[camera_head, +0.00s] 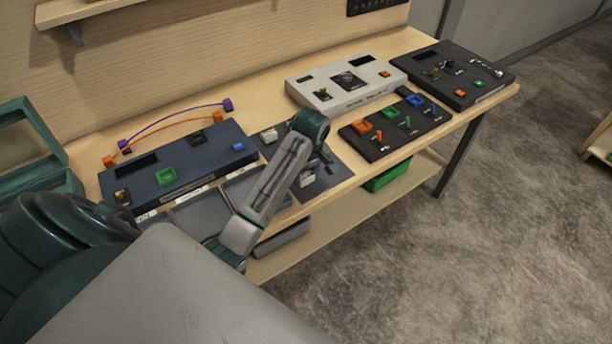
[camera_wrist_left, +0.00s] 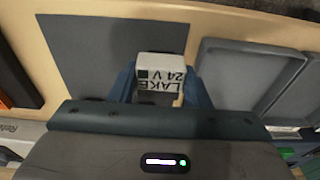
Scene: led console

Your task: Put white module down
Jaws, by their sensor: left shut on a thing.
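The white module (camera_wrist_left: 160,75), labelled "LAKE 24 V", sits between the two blue fingers of my left gripper (camera_wrist_left: 163,90) in the left wrist view. My left gripper (camera_head: 312,172) is shut on it. In the head view the module (camera_head: 307,180) shows just below the wrist, over the dark grey mat (camera_head: 335,178). The mat (camera_wrist_left: 85,60) also lies beneath and left of the module in the wrist view. I cannot tell whether the module touches the mat. My right gripper is not in view.
Another small white block (camera_head: 268,135) lies at the mat's back left. A dark blue console (camera_head: 205,163) stands left, a black switch panel (camera_head: 385,147) right, and a white console (camera_head: 335,92) behind. Grey trays (camera_head: 205,213) lie front left. A green bin (camera_head: 388,178) sits below the table.

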